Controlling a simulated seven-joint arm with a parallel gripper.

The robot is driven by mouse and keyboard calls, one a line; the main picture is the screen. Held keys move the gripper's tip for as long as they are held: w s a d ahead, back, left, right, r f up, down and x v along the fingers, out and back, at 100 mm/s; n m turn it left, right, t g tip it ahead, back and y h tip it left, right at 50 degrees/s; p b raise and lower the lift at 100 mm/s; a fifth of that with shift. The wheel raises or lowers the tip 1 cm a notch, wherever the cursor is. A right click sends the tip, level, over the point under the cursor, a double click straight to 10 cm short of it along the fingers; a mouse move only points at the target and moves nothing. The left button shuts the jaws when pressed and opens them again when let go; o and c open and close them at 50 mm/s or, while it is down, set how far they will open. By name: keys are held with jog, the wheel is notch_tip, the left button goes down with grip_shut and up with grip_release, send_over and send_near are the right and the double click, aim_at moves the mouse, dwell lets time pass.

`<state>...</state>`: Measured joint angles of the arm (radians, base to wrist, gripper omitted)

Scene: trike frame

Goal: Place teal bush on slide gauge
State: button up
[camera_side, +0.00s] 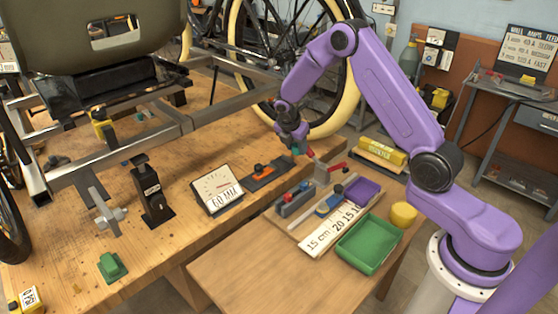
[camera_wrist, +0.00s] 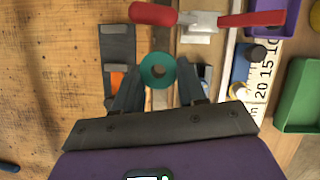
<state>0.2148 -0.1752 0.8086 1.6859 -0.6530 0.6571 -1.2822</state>
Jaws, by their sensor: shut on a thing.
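The teal bush (camera_wrist: 145,71) is a short ring with a round hole, seen from above between my fingertips in the wrist view. In the side view it is a small teal spot (camera_side: 297,148). My gripper (camera_side: 293,139) is shut on it, above the table by the bike wheel. Its dark fingers also show in the wrist view (camera_wrist: 159,82). I cannot tell for sure which part is the slide gauge; a long white scale with printed numbers (camera_side: 318,240) lies beside a blue slider with a dark knob (camera_side: 328,203).
A red-handled clamp (camera_side: 322,172), purple tray (camera_side: 362,190), green tray (camera_side: 368,243) and yellow cylinder (camera_side: 404,214) stand close together.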

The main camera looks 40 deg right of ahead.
jog(key=w+d+f, duration=0.1)
jog(key=w+f, duration=0.1)
jog(key=w, duration=0.3)
send_over(281, 164)
jog(key=s+a, duration=0.2)
jog(key=f, duration=0.4)
jog(key=shift+w+d+f, duration=0.1)
jog(key=shift+w+f, duration=0.1)
jog(key=shift+f, duration=0.15)
jog(key=shift+w+d+f, duration=0.15)
jog(key=shift+w+f, duration=0.55)
jog(key=shift+f, duration=1.6)
jog(key=shift+f, duration=0.1)
jog(key=o, duration=1)
jog(key=shift+o, duration=0.2)
